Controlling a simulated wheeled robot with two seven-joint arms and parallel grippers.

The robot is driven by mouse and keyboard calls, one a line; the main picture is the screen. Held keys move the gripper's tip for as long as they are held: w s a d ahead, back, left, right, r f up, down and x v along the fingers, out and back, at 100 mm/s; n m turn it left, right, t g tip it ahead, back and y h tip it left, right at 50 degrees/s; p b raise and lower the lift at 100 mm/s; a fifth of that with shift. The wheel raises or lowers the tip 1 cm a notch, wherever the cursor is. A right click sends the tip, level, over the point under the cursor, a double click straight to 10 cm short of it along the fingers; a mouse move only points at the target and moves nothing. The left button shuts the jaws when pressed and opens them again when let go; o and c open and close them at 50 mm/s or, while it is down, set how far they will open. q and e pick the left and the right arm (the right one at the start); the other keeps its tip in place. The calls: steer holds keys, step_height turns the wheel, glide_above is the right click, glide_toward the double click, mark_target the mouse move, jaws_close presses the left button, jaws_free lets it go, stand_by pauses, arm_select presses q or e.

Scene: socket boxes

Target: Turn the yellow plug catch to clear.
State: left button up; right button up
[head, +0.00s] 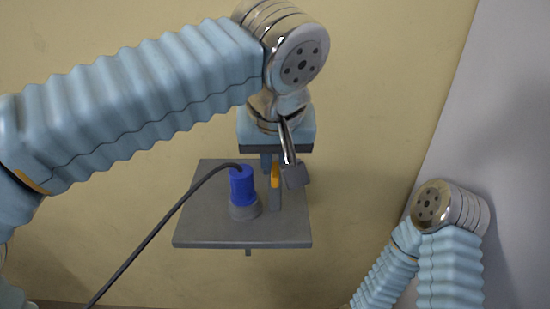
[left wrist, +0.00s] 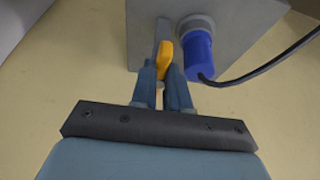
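The yellow catch (head: 275,176) is a small upright lever beside the blue plug (head: 242,187), on its right in the head view. The plug sits in a grey round socket (head: 244,211) on a grey box. In the left wrist view, the catch (left wrist: 165,60) stands between the fingertips of my left gripper (left wrist: 161,78), with the blue plug (left wrist: 198,55) to their right. The fingers lie close along both sides of the catch; whether they press on it I cannot tell. My left gripper (head: 268,161) is partly hidden in the head view. My right gripper is out of view.
A dark cable (head: 150,236) runs from the plug toward the lower left. The grey box (head: 207,228) stands out before a tan wall. My right arm is at the lower right, near a grey wall (head: 500,130). Space between the box and that arm is clear.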

arm_select(q)
steer(key=o, duration=0.4)
steer(key=v, duration=1.4)
steer(key=shift+f, duration=0.1)
